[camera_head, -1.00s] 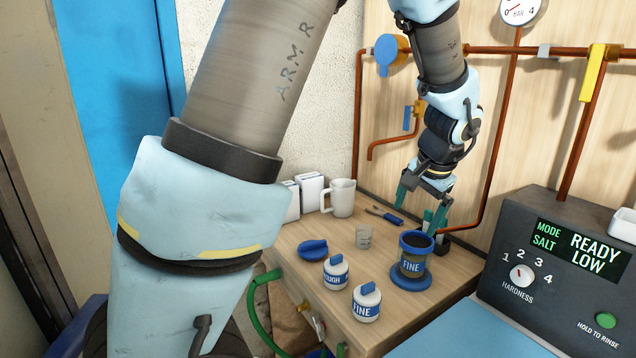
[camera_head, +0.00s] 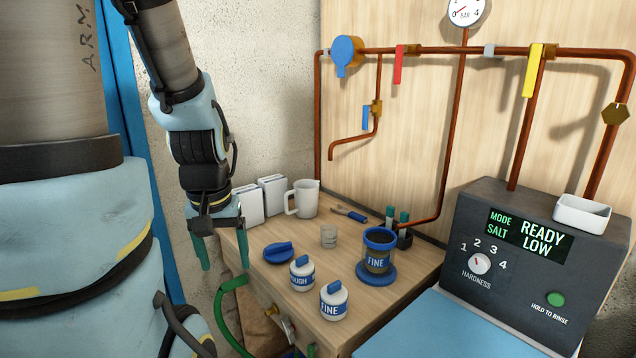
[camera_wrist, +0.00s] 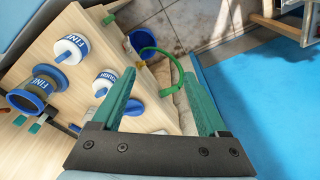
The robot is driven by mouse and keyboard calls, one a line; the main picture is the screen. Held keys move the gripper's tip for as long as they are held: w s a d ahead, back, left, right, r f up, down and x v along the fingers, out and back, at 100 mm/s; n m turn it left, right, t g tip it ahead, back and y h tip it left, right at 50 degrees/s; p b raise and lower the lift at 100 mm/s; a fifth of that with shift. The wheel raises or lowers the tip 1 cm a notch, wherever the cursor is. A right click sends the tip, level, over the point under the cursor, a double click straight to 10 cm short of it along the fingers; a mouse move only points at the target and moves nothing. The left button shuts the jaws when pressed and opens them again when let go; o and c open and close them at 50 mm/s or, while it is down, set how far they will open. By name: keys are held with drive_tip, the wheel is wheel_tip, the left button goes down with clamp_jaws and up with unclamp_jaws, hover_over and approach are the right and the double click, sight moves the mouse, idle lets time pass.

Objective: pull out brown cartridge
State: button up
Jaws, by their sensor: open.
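A blue-rimmed housing labelled FINE (camera_head: 378,262) stands upright on a round blue base on the wooden bench. Its open top shows a dark brownish inside; I cannot tell a separate brown cartridge there. The housing also shows in the wrist view (camera_wrist: 38,84), at the left. My gripper (camera_head: 224,264) is open and empty, pointing down off the bench's left edge, well left of the housing. In the wrist view its green fingers (camera_wrist: 160,80) are spread with nothing between them. White canisters labelled ROUGH (camera_head: 302,276) and FINE (camera_head: 334,302) stand between gripper and housing.
Copper pipes run behind. A control box (camera_head: 535,255) stands at the right. A green hose (camera_head: 221,310) hangs at the bench's left.

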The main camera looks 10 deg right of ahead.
drive_tip(key=w+d+m, duration=0.1)
drive_tip(key=w+d, duration=0.2)
drive_tip(key=w+d+m+b, duration=0.1)
drive_tip(key=w+d, duration=0.2)
drive_tip(key=shift+w+r, duration=0.15)
drive_tip(key=shift+w, duration=0.15)
drive_tip(key=c, duration=0.4)
drive_tip(key=shift+o, duration=0.2)
drive_tip(key=r+m+g+b, duration=0.1)
drive_tip(key=m+g+b, duration=0.15)
drive_tip(key=m, duration=0.65)
hover_over(380, 240)
drive_tip(key=shift+t, duration=0.45)
wheel_tip(380, 240, down, 10)
drive_tip(key=shift+f+p, duration=0.1)
drive_tip(key=shift+p, duration=0.7)
drive_tip(key=shift+c, duration=0.2)
clamp_jaws()
